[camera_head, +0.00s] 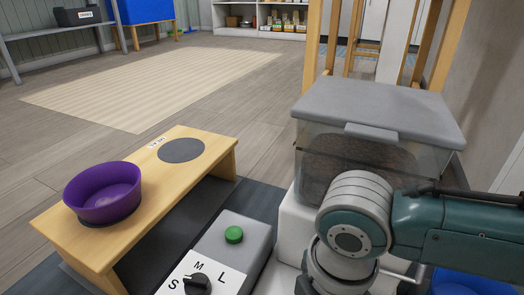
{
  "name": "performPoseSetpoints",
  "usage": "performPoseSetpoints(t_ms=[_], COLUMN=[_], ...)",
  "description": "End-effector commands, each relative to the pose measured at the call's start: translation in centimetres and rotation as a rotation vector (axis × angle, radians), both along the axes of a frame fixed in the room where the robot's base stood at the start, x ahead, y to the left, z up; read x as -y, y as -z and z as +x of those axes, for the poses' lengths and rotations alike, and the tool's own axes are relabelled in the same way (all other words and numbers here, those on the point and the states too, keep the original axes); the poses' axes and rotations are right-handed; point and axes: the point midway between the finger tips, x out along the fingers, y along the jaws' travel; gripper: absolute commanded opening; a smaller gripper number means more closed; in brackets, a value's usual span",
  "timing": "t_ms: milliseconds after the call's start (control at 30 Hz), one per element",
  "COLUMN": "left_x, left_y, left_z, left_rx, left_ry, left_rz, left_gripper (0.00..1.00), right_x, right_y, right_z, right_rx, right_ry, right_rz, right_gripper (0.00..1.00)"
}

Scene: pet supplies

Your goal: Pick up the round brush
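I see no round brush in the head view. My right arm comes in from the right edge and bends down in front of a clear bin. Its gripper is not visible; the arm's lower part runs out at the bottom edge. My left arm and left gripper do not show.
A purple bowl (104,190) sits on a wooden stand (150,200) with a grey round recess. Beside it is a grey box with a green button (234,234) and a dial marked S, M, L. The lidded bin (375,105) stands behind my arm. A striped rug (160,85) lies beyond.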

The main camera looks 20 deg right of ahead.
Motion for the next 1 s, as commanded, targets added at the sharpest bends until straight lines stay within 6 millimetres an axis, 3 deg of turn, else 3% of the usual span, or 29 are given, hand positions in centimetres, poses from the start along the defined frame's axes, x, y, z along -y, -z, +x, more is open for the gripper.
performPoseSetpoints(t_ms=[33,267,1000], left_x=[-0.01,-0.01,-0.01], left_y=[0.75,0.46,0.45], left_z=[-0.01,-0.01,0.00], left_rx=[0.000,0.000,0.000], left_ry=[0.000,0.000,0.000], left_rz=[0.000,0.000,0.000], left_gripper=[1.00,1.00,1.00], right_x=[-0.02,-0.02,0.00], right_y=[0.71,0.41,0.43], right_z=[0.01,0.02,0.02], right_rx=[0.001,0.001,0.000], right_ry=[0.000,-0.001,0.000], right_rz=[0.001,0.000,0.000], right_gripper=[0.85,0.85,0.02])
